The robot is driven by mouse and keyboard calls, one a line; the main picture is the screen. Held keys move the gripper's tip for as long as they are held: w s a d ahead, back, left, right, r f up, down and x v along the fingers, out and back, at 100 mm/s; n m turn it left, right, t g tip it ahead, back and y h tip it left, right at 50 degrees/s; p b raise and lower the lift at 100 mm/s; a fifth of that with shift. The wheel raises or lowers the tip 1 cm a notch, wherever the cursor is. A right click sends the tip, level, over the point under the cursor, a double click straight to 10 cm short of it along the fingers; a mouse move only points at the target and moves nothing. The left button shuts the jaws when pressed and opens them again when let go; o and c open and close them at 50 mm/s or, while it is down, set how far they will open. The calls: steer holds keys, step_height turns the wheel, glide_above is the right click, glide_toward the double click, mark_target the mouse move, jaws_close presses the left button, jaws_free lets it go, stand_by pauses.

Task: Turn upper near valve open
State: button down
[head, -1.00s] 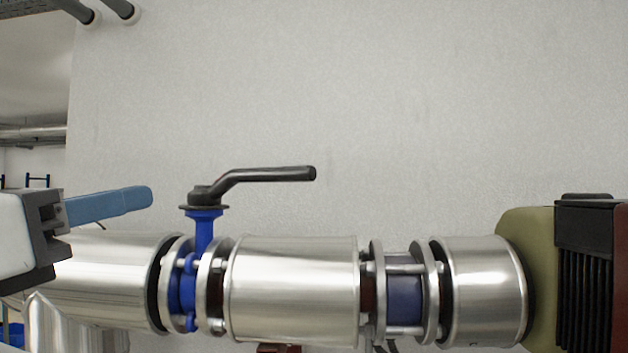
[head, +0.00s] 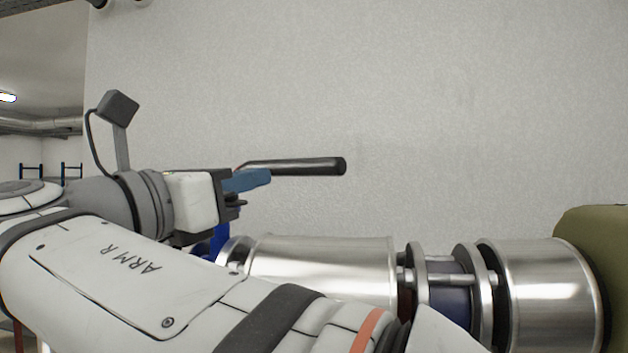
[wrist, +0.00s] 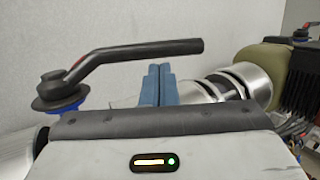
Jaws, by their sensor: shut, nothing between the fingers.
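The valve has a black lever handle (head: 300,166) that points right, along the pipe. Its blue body (head: 220,240) is mostly hidden behind my arm in the head view. In the wrist view the lever (wrist: 150,49) runs from its hub at the left to a free end right of my fingers. My gripper (head: 262,178) has blue fingers, shut together and empty, beside the lever in the head view. In the wrist view the fingertips (wrist: 158,67) appear just below the lever's middle. I cannot tell whether they touch it.
A shiny metal-clad pipe (head: 325,265) runs right below the lever, with flanges and a green body (head: 600,240) at its right end. A plain grey wall (head: 420,90) stands behind. The space above the lever is clear.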

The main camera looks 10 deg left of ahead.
mark_target(295, 168)
steer(key=shift+p+x, duration=0.35)
steer(key=shift+x, duration=1.5)
